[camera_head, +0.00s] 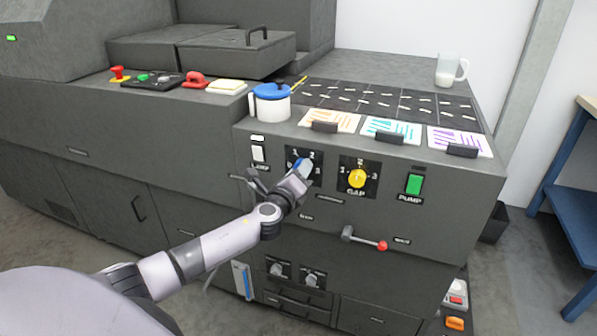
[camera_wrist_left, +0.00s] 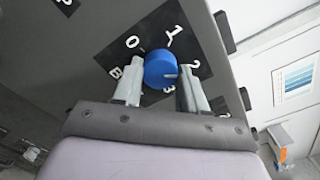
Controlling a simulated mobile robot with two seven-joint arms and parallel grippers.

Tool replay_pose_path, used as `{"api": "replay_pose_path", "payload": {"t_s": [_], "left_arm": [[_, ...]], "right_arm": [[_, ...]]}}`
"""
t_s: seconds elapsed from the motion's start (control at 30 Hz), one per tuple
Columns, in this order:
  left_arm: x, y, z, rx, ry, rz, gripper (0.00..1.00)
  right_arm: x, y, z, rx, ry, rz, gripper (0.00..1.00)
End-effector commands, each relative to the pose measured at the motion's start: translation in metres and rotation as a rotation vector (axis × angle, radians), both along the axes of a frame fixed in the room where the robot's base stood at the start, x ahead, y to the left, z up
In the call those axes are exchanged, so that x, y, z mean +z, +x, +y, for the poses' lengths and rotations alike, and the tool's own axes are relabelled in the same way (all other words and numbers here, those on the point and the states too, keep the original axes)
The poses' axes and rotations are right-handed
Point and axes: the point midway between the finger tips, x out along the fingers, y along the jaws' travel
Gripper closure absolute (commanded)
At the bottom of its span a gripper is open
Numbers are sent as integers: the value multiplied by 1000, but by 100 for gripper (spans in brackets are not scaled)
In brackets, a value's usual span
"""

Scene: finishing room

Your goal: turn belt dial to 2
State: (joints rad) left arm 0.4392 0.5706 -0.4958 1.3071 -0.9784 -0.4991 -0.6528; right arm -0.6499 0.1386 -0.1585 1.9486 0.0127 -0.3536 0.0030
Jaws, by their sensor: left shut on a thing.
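The belt dial is a blue round knob (camera_wrist_left: 160,69) on a black plate (camera_wrist_left: 108,57) with white numerals 0, 1, 2 and 3. A white mark on the knob points right in the left wrist view, roughly towards the 2. In the head view the knob (camera_head: 304,167) is partly covered by my left gripper (camera_head: 297,178). In the left wrist view the fingers of that gripper (camera_wrist_left: 158,87) are on either side of the knob, shut on it. My right gripper is not in view.
A yellow gap dial (camera_head: 357,178) and a green pump switch (camera_head: 414,184) are to the right on the same panel. A red-tipped lever (camera_head: 365,240) sticks out below. A blue-lidded pot (camera_head: 271,104) and a glass mug (camera_head: 448,70) stand on top.

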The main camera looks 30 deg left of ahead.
Motion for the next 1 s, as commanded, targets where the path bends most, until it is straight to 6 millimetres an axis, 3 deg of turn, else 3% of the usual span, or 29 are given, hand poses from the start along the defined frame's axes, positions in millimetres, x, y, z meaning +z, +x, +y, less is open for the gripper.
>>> {"api": "replay_pose_path", "payload": {"t_s": [0.37,0.4,0.47,0.8,1.0], "left_arm": [[-1,0,0,0,4,2,89],[-1,0,0,0,4,2,52],[-1,0,0,0,4,2,33],[0,-2,0,-1,3,1,33],[0,-17,-5,-2,3,3,33]], "right_arm": [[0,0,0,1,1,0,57],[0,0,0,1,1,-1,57],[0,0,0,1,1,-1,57],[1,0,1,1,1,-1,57],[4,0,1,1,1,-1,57]]}}
